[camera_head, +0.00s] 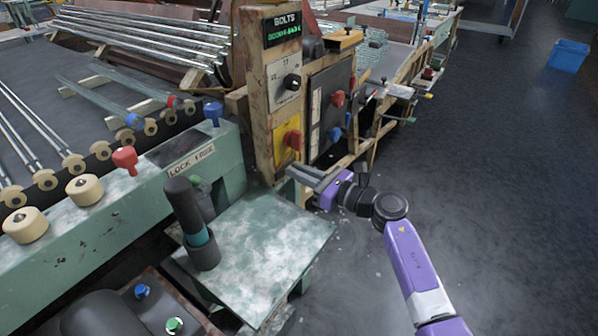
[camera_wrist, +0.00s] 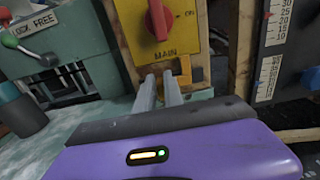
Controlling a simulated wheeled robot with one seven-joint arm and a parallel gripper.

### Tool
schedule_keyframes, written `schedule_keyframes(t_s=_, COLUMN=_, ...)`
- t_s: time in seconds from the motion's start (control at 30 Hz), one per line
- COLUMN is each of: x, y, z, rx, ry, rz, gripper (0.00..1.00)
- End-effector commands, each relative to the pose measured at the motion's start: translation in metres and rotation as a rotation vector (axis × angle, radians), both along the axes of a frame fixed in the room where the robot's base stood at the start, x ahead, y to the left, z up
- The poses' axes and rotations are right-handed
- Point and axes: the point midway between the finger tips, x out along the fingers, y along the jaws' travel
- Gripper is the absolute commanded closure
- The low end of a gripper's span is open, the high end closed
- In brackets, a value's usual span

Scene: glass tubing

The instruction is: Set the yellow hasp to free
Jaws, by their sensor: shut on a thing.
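The yellow hasp (camera_wrist: 185,76) is a small orange-yellow piece below the yellow plate marked MAIN (camera_wrist: 188,38) in the wrist view. My gripper (camera_wrist: 160,77) has its two grey fingers reaching up to it, close together and shut on it. The fingers cover part of the hasp, and I cannot read its setting. In the head view my gripper (camera_head: 297,174) is at the foot of the wooden post (camera_head: 257,120), below the yellow plate (camera_head: 289,140); the hasp cannot be made out there.
A red switch (camera_wrist: 158,18) sits on the MAIN plate just above my fingers. A green housing labelled LOCK FREE (camera_head: 192,160) stands left, with a dark cylinder (camera_head: 185,205) in a holder before it. A dark gauge panel (camera_head: 328,105) is right of the post.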

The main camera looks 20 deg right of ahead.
Motion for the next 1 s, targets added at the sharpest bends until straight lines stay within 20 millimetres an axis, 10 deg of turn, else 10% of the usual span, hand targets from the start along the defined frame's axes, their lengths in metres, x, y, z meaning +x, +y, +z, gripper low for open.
schedule_keyframes(t_s=0.6, x=-0.018, y=0.024, z=-0.002, rx=0.001, ry=0.002, rz=0.005, gripper=1.0)
schedule_keyframes(t_s=0.73, x=-0.018, y=0.024, z=-0.001, rx=0.001, ry=0.001, rz=0.005, gripper=0.65)
schedule_keyframes(t_s=1.0, x=-0.017, y=0.023, z=-0.001, rx=0.001, ry=0.001, rz=0.002, gripper=0.65)
